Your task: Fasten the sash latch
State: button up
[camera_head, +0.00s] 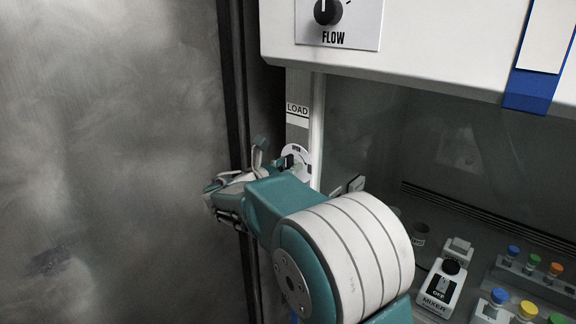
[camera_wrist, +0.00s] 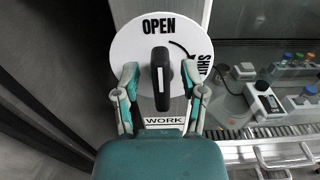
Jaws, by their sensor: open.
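The sash latch (camera_wrist: 161,75) is a black knob handle on a round white dial plate (camera_wrist: 130,44) marked OPEN at the top and SHUT at the right. The handle stands upright, in line with OPEN. My gripper (camera_wrist: 159,78) is open, with one finger on each side of the handle; whether either finger touches it I cannot tell. In the head view, part of the white dial (camera_head: 302,153) shows on the grey post, and my gripper (camera_head: 272,153) is at it, with the handle partly hidden.
A WORK label (camera_wrist: 163,120) sits below the dial, and a LOAD label (camera_head: 297,108) is above it on the post. To the right, inside the hood, are a mixer (camera_head: 441,287) and racks of colour-capped bottles (camera_head: 499,296). A grey wall (camera_head: 110,150) fills the left.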

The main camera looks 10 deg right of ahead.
grip_shut()
jog(key=shift+m, duration=0.3)
jog(key=m, duration=0.4)
jog(key=shift+s, duration=0.2)
jog(key=m, duration=0.4)
jog(key=shift+s+d+f+m, duration=0.1)
jog(key=shift+f+m, duration=0.05)
jog(key=shift+m, duration=0.25)
jog(key=shift+s+d+f+m, duration=0.1)
jog(key=shift+f+m, duration=0.15)
jog(key=shift+m, duration=1.85)
jog(key=shift+f+m, duration=0.2)
jog(key=shift+m, duration=1.9)
